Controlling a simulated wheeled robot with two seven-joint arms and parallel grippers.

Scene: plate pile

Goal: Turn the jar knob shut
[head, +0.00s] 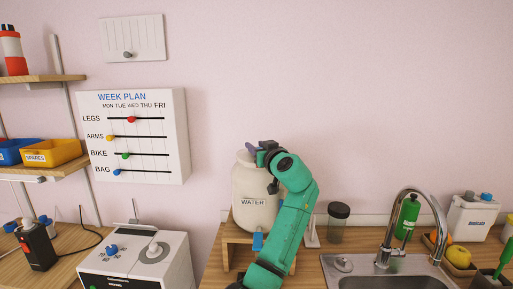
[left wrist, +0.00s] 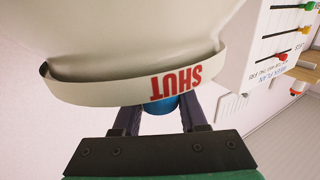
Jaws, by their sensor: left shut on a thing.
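The cream jar (head: 252,190), labelled WATER, stands on a small wooden stand. In the left wrist view the jar body (left wrist: 130,40) fills the top, with a pale band (left wrist: 110,91) reading SHUT in red, upside down. The blue knob (left wrist: 160,105) shows just past the band, partly hidden by it. My left gripper (head: 253,148) is at the top of the jar. Its dark fingers lie on either side of the knob in the left wrist view (left wrist: 161,112), shut on it. In the head view the knob is not clearly visible. My right gripper is not in view.
The wooden stand (head: 230,239) sits on the counter, with a dark-lidded glass jar (head: 338,225) to its right. The sink (head: 390,276) and tap (head: 402,213) are farther right. A white machine (head: 140,263) stands left; the week plan board (head: 137,140) hangs on the wall.

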